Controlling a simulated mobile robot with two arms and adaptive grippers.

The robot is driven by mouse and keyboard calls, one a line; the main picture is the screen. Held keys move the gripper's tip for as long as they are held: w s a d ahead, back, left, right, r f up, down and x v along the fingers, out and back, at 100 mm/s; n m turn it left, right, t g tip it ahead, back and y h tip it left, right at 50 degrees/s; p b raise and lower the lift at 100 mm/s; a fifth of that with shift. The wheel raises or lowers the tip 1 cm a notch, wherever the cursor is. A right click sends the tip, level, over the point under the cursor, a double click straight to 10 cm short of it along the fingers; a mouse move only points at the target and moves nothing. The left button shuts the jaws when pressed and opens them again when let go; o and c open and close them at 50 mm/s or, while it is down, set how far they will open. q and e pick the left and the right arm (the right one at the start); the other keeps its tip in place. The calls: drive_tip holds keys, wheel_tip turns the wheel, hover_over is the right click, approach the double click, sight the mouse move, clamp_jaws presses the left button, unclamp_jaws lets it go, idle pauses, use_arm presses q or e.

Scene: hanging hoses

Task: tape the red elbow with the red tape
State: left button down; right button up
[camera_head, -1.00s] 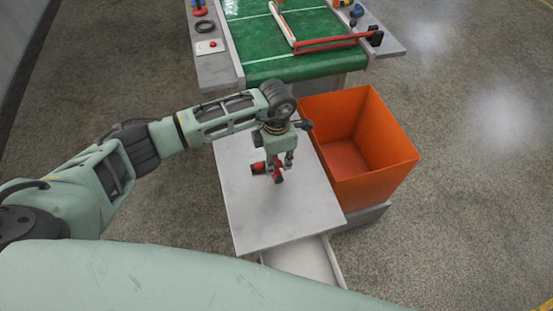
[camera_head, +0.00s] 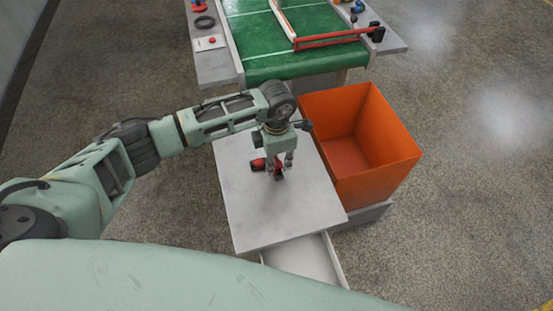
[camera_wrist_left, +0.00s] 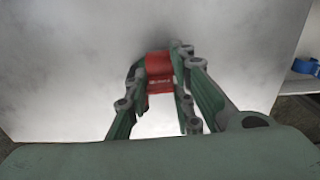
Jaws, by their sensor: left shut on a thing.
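The red elbow (camera_head: 258,164) is at the middle of the grey table, with a dark end showing at its left. My left gripper (camera_head: 280,170) points down at it and is shut on it. In the left wrist view, the red elbow (camera_wrist_left: 160,75) shows between the two fingers. The fingers hide part of it, and I cannot tell whether it touches the table top. I cannot make out the red tape for certain. My right gripper is not in view.
The grey table (camera_head: 245,220) is otherwise clear, with an open pale drawer (camera_head: 303,262) at its front. An orange bin (camera_head: 385,160) stands right. Behind is a green conveyor (camera_head: 270,60) with a red bar (camera_head: 330,39). A black ring (camera_head: 204,22) lies on its left ledge.

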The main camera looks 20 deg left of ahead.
sight(276, 167)
use_arm(q)
drive_tip(key=shift+f, duration=0.25)
idle(0.3)
drive_tip(key=shift+f+b, duration=0.35)
drive_tip(key=shift+b, duration=0.05)
drive_tip(key=shift+s+f+b, duration=0.5)
drive_tip(key=shift+f+b, duration=0.35)
drive_tip(key=shift+f, duration=0.05)
idle(0.7)
drive_tip(key=c, duration=1.8)
unclamp_jaws()
drive_tip(key=shift+d, duration=0.1)
drive_tip(key=o, duration=0.4)
drive_tip(key=shift+w+f, duration=0.3)
drive_tip(key=shift+w, duration=0.05)
drive_tip(key=shift+w+r, duration=0.1)
drive_tip(key=shift+r, duration=0.2)
